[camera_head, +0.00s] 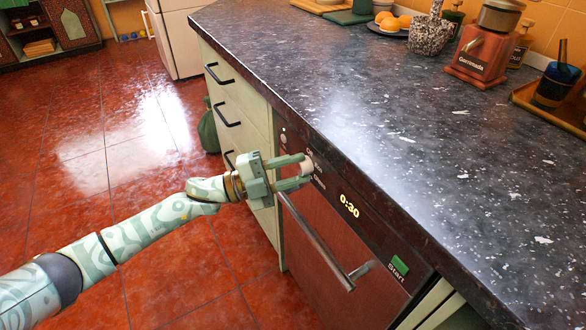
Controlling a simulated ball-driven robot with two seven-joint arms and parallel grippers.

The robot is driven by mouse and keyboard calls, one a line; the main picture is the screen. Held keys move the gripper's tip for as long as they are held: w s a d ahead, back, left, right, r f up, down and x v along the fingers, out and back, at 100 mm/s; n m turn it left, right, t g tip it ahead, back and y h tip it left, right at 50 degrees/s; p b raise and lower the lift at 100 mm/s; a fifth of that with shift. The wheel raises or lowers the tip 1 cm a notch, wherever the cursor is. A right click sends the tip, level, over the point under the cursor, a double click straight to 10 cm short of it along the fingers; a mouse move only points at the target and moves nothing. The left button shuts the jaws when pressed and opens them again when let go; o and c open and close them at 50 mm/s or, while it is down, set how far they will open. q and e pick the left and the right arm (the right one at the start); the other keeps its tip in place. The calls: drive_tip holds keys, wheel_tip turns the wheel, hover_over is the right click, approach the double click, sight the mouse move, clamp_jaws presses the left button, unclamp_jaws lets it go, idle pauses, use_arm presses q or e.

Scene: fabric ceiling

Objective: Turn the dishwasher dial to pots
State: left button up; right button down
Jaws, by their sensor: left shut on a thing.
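The dishwasher (338,262) is built in under the dark counter and has a reddish-brown front. The pale round dial (307,167) sits at the strip's left part. My left gripper (303,172) reaches in from the left and is shut on the dial, one finger above and one below it. The small labels around the dial are partly hidden by the fingers and too small to read. My right gripper is not in view.
The speckled dark countertop (400,120) overhangs just above and right of the gripper. The dishwasher's bar handle (315,240) sticks out below it. Drawers with black handles (227,112) are to the left. The red tiled floor (130,200) is mostly clear.

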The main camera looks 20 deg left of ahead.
use_arm(q)
drive_tip(key=shift+m+g, duration=0.3)
drive_tip(key=shift+m, duration=0.3)
drive_tip(key=shift+f, duration=0.1)
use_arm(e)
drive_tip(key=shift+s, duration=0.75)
use_arm(q)
drive_tip(key=o, duration=1)
drive_tip(key=shift+c, duration=0.2)
